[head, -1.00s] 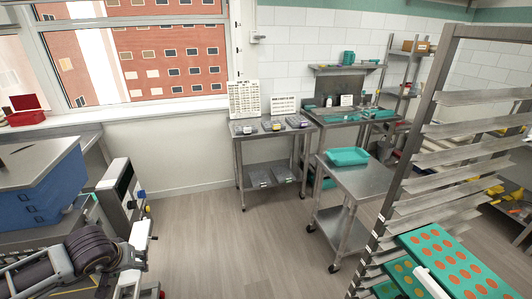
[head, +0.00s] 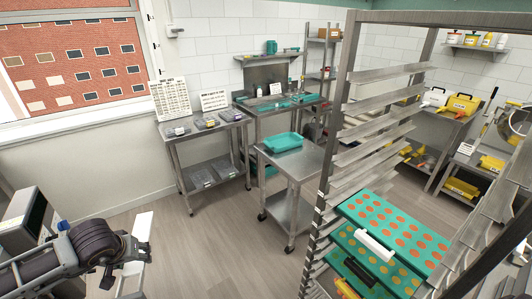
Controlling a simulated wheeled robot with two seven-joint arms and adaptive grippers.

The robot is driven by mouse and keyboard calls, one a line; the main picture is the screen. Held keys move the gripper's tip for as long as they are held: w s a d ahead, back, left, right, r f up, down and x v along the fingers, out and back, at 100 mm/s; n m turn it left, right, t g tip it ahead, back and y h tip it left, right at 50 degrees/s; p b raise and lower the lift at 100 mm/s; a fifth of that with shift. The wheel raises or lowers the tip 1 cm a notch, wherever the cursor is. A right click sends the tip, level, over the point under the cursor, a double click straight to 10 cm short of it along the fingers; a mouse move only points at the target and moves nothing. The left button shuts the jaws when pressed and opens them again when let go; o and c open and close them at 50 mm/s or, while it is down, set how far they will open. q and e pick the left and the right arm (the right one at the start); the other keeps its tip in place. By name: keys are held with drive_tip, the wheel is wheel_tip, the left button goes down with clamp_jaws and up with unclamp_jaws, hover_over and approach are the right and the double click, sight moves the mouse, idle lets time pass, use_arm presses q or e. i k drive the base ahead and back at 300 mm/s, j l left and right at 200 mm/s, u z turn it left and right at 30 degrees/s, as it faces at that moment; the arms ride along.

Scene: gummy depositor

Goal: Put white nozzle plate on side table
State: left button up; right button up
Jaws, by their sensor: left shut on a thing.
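My left gripper (head: 142,251) is at the lower left, its arm coming in from the left edge. It is shut on the white nozzle plate (head: 141,228), a flat white strip that stands up above and below the fingers; the gripper hides its middle. A steel table (head: 228,126) with small items on top stands by the wall, beyond the gripper. A small steel cart table (head: 305,164) with a teal tray (head: 283,142) stands nearer. I cannot tell which of these is the side table. The plate is in the air, apart from both. My right gripper is not in view.
A tall steel rack (head: 345,130) fills the right, with teal trays of orange gummies (head: 395,235) sticking out low down. A sink table (head: 290,103) stands at the back. The grey floor (head: 180,255) between my left gripper and the tables is clear.

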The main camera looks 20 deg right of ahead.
sight(308, 161)
drive_tip(key=j+z, duration=0.1)
drive_tip(key=z, duration=0.35)
drive_tip(key=i+j+z, duration=0.1)
drive_tip(key=z, duration=0.3)
drive_tip(key=j+z, duration=0.15)
drive_tip(key=z, duration=0.3)
drive_tip(key=j+z, duration=0.3)
drive_tip(key=i+j+z, duration=0.1)
drive_tip(key=z, duration=0.2)
drive_tip(key=j+z, duration=0.65)
drive_tip(key=j, duration=0.2)
drive_tip(key=j+z, duration=0.45)
drive_tip(key=j, duration=0.45)
drive_tip(key=j+z, duration=0.3)
drive_tip(key=j, duration=2.45)
